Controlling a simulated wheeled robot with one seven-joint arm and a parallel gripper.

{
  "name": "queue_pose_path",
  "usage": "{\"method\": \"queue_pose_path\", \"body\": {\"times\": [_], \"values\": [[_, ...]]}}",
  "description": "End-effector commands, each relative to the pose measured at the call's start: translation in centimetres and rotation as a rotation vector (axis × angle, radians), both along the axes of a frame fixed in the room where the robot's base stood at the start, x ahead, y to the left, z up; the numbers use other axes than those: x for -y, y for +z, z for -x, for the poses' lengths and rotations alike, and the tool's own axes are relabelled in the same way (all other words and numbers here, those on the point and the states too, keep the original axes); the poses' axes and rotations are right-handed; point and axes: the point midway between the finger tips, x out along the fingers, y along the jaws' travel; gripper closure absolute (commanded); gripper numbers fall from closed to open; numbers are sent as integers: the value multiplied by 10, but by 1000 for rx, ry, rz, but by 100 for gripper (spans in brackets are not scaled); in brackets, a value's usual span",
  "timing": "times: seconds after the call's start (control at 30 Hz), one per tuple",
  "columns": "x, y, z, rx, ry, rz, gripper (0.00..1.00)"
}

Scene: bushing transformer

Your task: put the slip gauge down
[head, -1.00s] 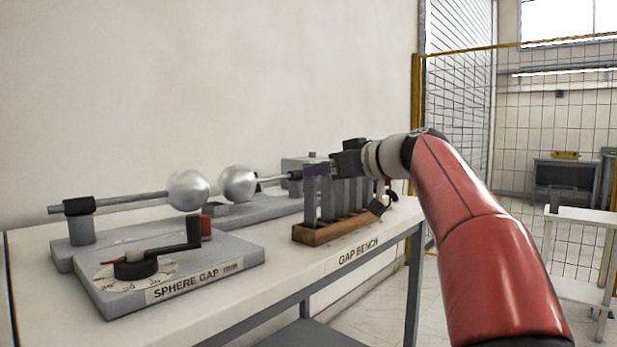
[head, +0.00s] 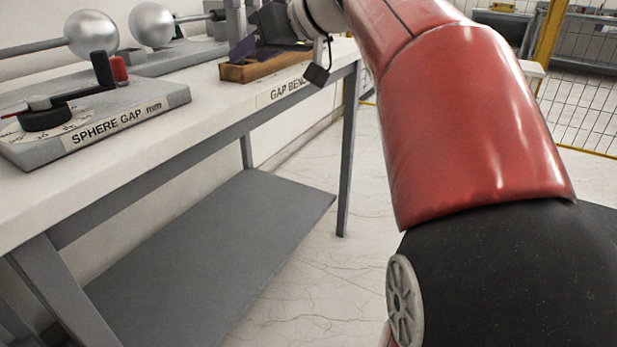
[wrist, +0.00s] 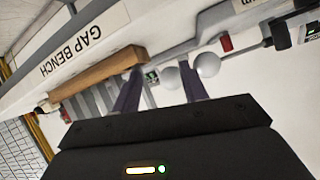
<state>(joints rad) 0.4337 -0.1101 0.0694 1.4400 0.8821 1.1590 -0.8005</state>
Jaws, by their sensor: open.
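The slip gauges are grey upright bars in a wooden rack (head: 232,73) on the bench. One grey bar (head: 235,18) shows at the rack's left end in the head view; the others are mostly behind my gripper or cut off by the top edge. My gripper (head: 243,46) is low at the rack's front, its purple finger just above the wood. In the wrist view my gripper's two purple fingers (wrist: 160,70) are spread apart, with the rack (wrist: 100,75) and grey bars to the left. I cannot tell which bar is the task's gauge. No gauge is clearly held.
The white bench (head: 215,108) carries a "GAP BENCH" label. To the left stand the sphere gap's base (head: 165,98) with a dial and crank, and two shiny spheres (head: 152,25). A grey lower shelf (head: 215,245) is empty where visible. A mesh fence (head: 590,125) is at right.

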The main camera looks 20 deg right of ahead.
Motion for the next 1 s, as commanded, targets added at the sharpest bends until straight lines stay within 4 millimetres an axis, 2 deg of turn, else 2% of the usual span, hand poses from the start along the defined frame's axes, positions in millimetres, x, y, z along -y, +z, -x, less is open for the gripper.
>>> {"method": "queue_pose_path", "body": {"times": [0.03,0.17,0.23,0.3,0.4,0.5,0.6,0.7,1.0], "values": [[-16,-28,23,-81,-30,15,57],[-31,-97,75,-254,-133,64,57],[-35,-138,109,-336,-190,103,57],[-35,-181,144,-405,-246,150,57],[-30,-232,186,-467,-313,213,57],[-23,-270,216,-498,-357,263,57],[-18,-293,233,-513,-382,294,57],[-16,-302,240,-518,-393,307,57],[-15,-302,240,-520,-396,309,57]]}}
